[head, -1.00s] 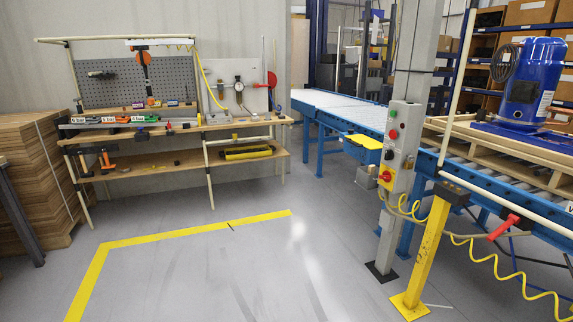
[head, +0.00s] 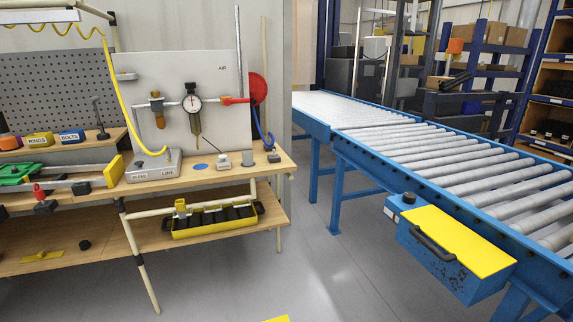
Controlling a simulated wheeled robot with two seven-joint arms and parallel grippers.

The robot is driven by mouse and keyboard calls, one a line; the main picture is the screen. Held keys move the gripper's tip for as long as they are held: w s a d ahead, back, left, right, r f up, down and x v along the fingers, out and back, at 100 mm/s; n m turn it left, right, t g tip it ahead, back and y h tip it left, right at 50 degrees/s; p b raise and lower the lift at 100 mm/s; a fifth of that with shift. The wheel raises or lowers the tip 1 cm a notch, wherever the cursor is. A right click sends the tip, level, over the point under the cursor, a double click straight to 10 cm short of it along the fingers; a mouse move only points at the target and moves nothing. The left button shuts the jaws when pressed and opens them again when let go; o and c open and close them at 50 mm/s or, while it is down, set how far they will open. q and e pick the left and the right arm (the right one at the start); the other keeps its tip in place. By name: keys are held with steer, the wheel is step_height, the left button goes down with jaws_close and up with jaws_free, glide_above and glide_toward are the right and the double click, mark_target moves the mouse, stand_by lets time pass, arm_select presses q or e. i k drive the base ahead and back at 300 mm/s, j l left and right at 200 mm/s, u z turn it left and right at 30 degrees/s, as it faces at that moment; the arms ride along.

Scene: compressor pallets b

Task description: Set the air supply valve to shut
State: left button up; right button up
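The air supply panel (head: 188,75) is a pale upright board marked AIR at the back of the workbench. On it a horizontal pipe line carries a round pressure gauge (head: 192,104) and a brass-coloured filter body (head: 158,112). To the right of the gauge is the valve's red lever (head: 236,100), which appears to lie level, along the pipe. A red rounded piece (head: 258,88) is at the board's right edge, with a blue hose (head: 262,128) below it. Neither of my grippers is in view.
The wooden workbench (head: 228,174) holds a grey base marked LINE (head: 153,167), labelled bins (head: 71,136) and tools. The roller conveyor (head: 450,165) with a yellow-lidded box (head: 455,240) stands right. Grey floor is clear between.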

mark_target(227, 101)
steer(key=i, duration=1.85)
